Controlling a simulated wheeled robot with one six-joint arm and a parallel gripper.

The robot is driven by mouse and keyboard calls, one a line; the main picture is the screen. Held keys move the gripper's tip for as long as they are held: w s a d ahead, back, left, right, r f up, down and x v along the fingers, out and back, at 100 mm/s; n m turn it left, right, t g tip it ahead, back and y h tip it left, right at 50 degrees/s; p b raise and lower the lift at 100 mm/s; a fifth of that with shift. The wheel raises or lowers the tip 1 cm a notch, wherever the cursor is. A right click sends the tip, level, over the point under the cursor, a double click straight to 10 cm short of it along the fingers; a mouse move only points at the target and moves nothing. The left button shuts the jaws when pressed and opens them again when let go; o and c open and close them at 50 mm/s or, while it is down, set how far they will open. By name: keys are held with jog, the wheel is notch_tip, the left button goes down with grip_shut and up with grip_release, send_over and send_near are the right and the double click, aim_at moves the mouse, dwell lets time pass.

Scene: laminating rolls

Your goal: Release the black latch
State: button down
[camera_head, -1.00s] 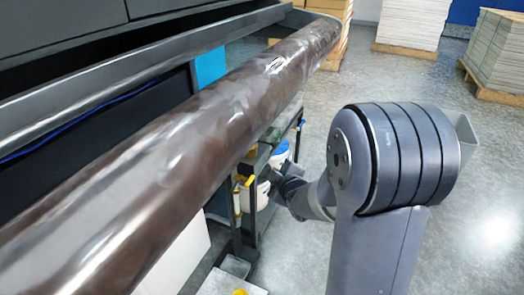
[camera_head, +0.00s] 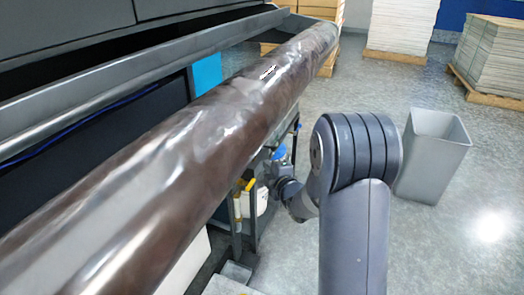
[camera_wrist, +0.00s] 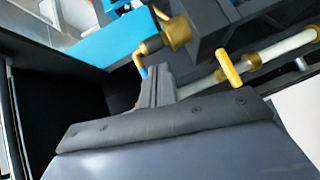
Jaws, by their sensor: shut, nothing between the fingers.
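I cannot pick out the black latch for certain in either view. In the wrist view, a small dark piece (camera_wrist: 151,45) sits against a brass fitting (camera_wrist: 177,32), with a bent yellow handle (camera_wrist: 139,64) below it. My gripper (camera_wrist: 158,80) is shut and empty in the wrist view, its tips just below these fittings. I cannot tell whether the tips touch anything. In the head view, my arm reaches down beside the large brown glossy roll (camera_head: 200,140), and my fingertips are not clear there.
A second yellow handle (camera_wrist: 229,68) and a pale pipe (camera_wrist: 285,47) lie right of my gripper. A blue panel (camera_wrist: 105,45) is at upper left. A grey bin (camera_head: 435,160) stands on open floor at right, with stacked sheets on pallets (camera_head: 490,60) behind.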

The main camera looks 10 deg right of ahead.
jog(key=d+b+x, duration=0.2)
jog(key=b+x, duration=0.1)
jog(key=x, duration=0.9)
jog(key=shift+w+d+f, duration=0.2)
jog(key=shift+w+d, duration=0.2)
jog(key=shift+w, duration=0.1)
